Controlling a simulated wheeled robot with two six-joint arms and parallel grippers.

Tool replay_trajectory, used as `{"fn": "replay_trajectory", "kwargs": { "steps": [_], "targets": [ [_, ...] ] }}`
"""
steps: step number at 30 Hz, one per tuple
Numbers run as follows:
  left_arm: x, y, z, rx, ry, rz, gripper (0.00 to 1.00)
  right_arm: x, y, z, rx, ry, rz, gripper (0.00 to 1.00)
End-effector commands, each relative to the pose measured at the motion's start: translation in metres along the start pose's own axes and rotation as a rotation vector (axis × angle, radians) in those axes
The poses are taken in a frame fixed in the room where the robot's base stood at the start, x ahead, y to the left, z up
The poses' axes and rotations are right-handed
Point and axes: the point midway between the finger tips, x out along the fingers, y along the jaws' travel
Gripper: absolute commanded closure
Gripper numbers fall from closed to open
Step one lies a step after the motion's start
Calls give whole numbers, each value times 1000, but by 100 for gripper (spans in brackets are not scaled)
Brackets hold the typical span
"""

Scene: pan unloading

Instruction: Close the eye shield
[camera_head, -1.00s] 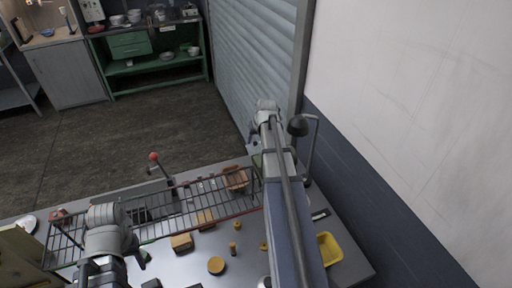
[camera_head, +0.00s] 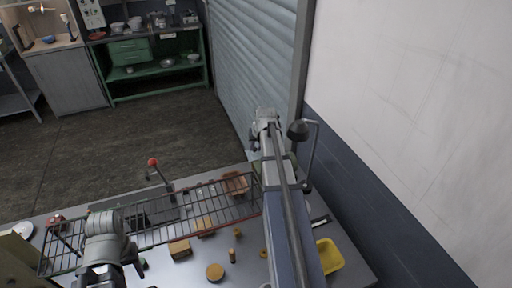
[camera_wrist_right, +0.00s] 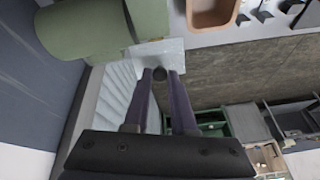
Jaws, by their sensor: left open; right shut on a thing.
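The eye shield (camera_wrist_right: 155,54) is a clear, pale plate beside a green rounded body in the right wrist view. A small dark round knob (camera_wrist_right: 159,74) sits at its near edge. My right gripper (camera_wrist_right: 161,76) is shut on this knob, one finger on each side. In the head view my right arm stretches over the bench and hides most of the shield and its machine. My left gripper (camera_head: 103,277) is low at the left, over the wire rack, and open; its fingertips are hard to make out.
A wire rack (camera_head: 155,231) spans the bench, with a red-knobbed lever (camera_head: 153,162) behind it. Wooden blocks and round pieces lie in front. A yellow tray (camera_head: 328,256) is at the right, near the wall. A black lamp-like head (camera_head: 298,131) stands close beside my right arm.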

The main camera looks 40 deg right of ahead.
Motion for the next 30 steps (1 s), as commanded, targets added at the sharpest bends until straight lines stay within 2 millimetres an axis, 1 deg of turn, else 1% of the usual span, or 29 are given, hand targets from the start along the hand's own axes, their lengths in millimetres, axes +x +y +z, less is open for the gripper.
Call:
{"fn": "replay_trajectory", "kwargs": {
  "steps": [8,11,14,21,25,30],
  "targets": [
    [-1,0,0,0,0,0,50,0,0,-2,0,-10,2,100],
    [-6,-1,0,-1,0,0,50,3,-2,-10,-1,-69,17,100],
    [-10,-1,1,-2,0,0,50,9,-3,-16,-1,-169,44,100],
    [-7,-1,0,-2,0,0,50,21,-4,-20,0,-367,98,100],
    [-6,0,0,-1,0,0,50,21,-4,-18,1,-411,111,100],
    [-6,0,0,-1,0,0,50,20,-4,-17,2,-419,113,100]
  ]
}}
